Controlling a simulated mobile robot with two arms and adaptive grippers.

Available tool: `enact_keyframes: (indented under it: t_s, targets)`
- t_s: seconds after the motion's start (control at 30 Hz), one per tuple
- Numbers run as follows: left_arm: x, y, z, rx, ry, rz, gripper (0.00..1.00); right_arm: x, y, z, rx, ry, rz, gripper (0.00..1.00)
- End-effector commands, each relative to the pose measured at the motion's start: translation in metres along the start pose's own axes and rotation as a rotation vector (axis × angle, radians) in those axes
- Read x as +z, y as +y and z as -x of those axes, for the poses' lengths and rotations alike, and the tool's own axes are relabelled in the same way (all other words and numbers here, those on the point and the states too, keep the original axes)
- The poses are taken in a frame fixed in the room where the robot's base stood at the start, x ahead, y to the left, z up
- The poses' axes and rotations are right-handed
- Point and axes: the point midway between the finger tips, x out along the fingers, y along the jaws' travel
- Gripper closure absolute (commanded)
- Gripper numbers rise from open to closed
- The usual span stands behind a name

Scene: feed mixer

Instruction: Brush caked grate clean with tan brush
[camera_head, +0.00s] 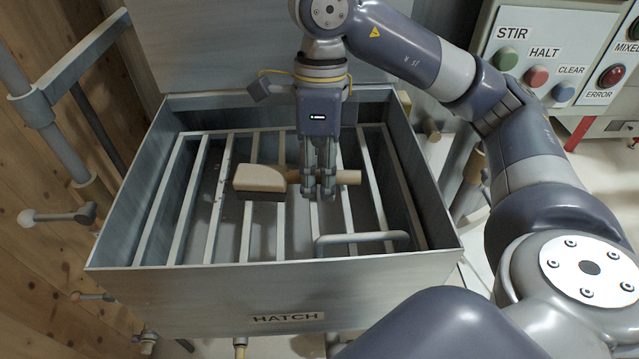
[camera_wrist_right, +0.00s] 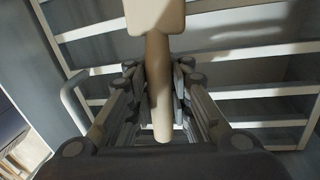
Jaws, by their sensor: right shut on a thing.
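The tan brush (camera_head: 262,179) is inside the open hatch box, its block head to the left and its handle to the right. My right gripper (camera_head: 319,190) is shut on the brush's handle. In the right wrist view the handle (camera_wrist_right: 158,90) runs between the fingers, with the head (camera_wrist_right: 155,15) beyond them. The grate (camera_head: 190,199) of pale bars lies below the brush. A few small dark specks show on a bar left of the head. I cannot tell whether the bristles touch the bars. My left gripper is not in view.
The box's front wall (camera_head: 205,288) carries a HATCH label, and its raised lid (camera_head: 240,45) stands behind. A handle bar (camera_head: 362,238) sits on the grate's front right. A control panel (camera_head: 545,60) with coloured buttons is at upper right, and a lever (camera_head: 60,215) at left.

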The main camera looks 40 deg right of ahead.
Motion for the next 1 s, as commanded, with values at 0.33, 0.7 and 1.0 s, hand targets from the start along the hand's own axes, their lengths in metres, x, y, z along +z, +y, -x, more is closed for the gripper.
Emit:
enact_keyframes:
  t_s: [0.33,0.7,1.0]
  targets:
    - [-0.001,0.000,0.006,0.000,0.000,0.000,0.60,0.003,-0.025,0.007,0.000,0.001,-0.004,1.00]
    - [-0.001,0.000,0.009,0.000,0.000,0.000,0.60,0.006,-0.045,0.009,0.001,0.001,-0.004,1.00]
    - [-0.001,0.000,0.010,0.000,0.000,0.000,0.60,0.007,-0.058,0.009,0.000,0.002,-0.002,1.00]
